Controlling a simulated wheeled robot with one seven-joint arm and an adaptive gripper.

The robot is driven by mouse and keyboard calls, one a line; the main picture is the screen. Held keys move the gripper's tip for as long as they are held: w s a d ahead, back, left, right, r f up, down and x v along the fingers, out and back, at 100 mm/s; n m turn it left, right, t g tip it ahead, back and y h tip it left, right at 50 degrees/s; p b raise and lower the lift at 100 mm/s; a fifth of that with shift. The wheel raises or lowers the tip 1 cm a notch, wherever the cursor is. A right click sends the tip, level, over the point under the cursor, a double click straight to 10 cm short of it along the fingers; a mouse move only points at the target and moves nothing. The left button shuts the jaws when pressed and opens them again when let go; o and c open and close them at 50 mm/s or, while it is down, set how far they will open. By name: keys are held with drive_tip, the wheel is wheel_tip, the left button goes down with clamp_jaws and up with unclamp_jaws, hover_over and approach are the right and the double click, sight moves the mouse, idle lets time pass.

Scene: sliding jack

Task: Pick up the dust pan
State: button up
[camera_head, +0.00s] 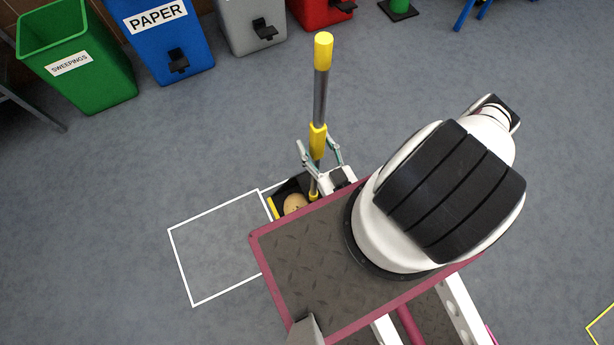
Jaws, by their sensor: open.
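The dust pan (273,206) stands on the grey floor just beyond the edge of my base, which hides part of it. Its pan is black with a yellow front edge, and a round tan object (294,203) lies in it. Its long upright handle (320,95) is grey with a yellow top and a yellow sleeve (317,141) lower down. My gripper (318,147) is open, with one finger on each side of the handle around the yellow sleeve's lower part. I cannot tell whether either finger touches it.
A green SWEEPINGS bin (75,62), a blue PAPER bin (165,45), a grey bin (250,25) and a red bin (320,10) line the back. A white floor outline (180,266) left of the pan is empty. Open floor lies around.

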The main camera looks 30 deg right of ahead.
drive_tip(key=shift+c, duration=0.2)
clamp_jaws()
drive_tip(key=shift+r, duration=0.15)
